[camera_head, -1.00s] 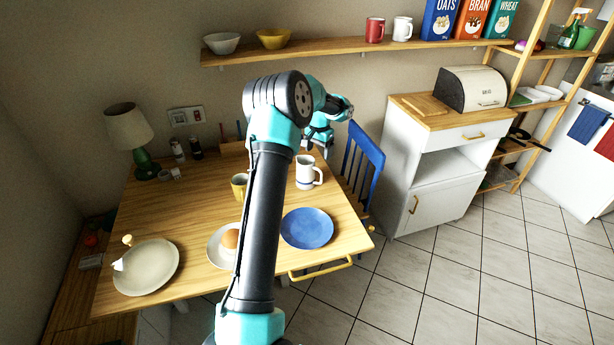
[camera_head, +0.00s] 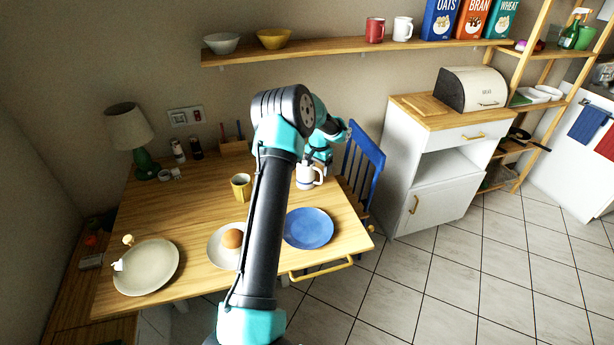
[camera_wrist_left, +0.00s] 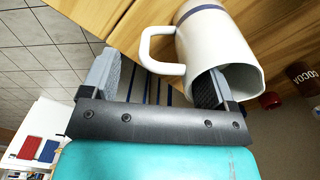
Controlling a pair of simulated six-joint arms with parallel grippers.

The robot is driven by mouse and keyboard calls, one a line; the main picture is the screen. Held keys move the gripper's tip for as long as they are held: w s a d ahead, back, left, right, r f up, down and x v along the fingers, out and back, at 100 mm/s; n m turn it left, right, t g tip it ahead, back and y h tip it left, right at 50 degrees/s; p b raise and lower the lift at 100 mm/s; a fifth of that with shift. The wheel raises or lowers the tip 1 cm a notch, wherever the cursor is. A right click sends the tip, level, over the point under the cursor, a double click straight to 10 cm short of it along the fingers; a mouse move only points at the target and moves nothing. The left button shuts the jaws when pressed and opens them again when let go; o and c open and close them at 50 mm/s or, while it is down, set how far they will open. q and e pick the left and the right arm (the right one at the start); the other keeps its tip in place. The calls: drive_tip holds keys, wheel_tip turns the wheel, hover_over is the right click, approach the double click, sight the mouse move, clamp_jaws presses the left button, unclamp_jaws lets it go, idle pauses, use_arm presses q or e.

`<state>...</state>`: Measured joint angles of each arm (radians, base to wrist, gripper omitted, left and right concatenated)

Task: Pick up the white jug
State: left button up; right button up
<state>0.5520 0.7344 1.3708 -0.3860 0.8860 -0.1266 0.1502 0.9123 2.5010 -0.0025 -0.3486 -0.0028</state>
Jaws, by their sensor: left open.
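The white jug (camera_head: 305,181) stands upright on the wooden table, with a blue band near its base and its handle to the right. In the left wrist view, the jug (camera_wrist_left: 220,42) fills the upper right with its mouth towards me. My left gripper (camera_wrist_left: 157,65) is open, with the jug's handle between its fingers. One finger is outside the handle; the other overlaps the jug's mouth and seems to be inside the rim. Whether either finger touches the jug is unclear. In the head view, the gripper (camera_head: 318,160) is at the jug's top, partly hidden by my arm. My right gripper is not in view.
A yellow mug (camera_head: 240,187) stands left of the jug. A blue plate (camera_head: 308,229), a plate with a bun (camera_head: 232,239) and a beige plate (camera_head: 147,268) lie nearer. A blue chair (camera_head: 362,165) is at the table's right. A shelf (camera_head: 330,48) hangs above.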

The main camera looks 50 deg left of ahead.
use_arm(q)
drive_tip(key=shift+f, duration=1.6)
drive_tip(key=shift+r, duration=0.1)
drive_tip(key=c, duration=1.3)
